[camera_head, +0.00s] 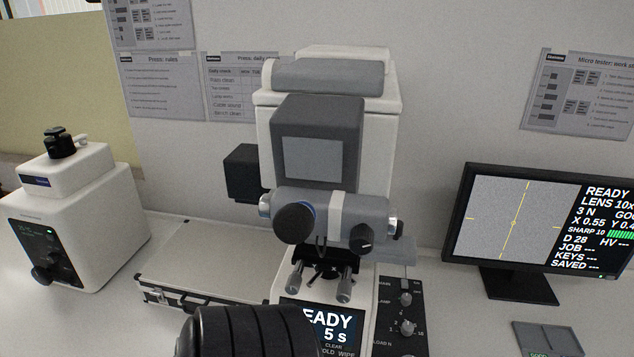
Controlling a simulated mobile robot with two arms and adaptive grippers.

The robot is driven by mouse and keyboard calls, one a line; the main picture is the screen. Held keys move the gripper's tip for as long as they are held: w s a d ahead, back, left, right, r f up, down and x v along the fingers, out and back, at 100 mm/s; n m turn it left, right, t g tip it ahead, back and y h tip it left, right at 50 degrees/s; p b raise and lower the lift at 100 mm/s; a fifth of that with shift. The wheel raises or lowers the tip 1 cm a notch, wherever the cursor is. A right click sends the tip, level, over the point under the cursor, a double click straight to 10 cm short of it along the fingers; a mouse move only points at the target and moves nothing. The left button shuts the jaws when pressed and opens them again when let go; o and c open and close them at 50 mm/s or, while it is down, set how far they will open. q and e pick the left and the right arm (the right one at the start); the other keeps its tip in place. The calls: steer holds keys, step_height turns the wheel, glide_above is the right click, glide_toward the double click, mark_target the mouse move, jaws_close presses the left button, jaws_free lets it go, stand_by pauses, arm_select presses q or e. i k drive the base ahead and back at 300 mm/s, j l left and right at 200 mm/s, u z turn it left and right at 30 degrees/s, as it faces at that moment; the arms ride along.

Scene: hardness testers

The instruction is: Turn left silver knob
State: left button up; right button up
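The tester (388,130) stands in the middle, white and grey. A grey horizontal measuring head crosses its front. A silver knob (265,205) sits at the left end of this head, partly behind a large black round eyepiece (292,223). A smaller dark knob (399,230) is at the right end, and a black knob (361,240) sits on the front right. Nothing is seen touching the silver knob. No gripper fingertips show in the head view. A black ribbed part covers the bottom centre; I cannot tell whether it belongs to my arm.
A small panel (389,338) with silver dials stands right of the lit screen (320,320). A closed silver case (200,262) lies left of the tester. A white machine (85,215) is at the far left. A monitor (512,226) stands right.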

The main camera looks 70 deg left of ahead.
mark_target(292, 287)
steer(key=l+u, duration=0.1)
steer(key=u, duration=0.3)
steer(key=i+l+u, duration=0.1)
steer(key=u, duration=0.3)
steer(key=l+u, duration=0.1)
steer(key=u, duration=0.25)
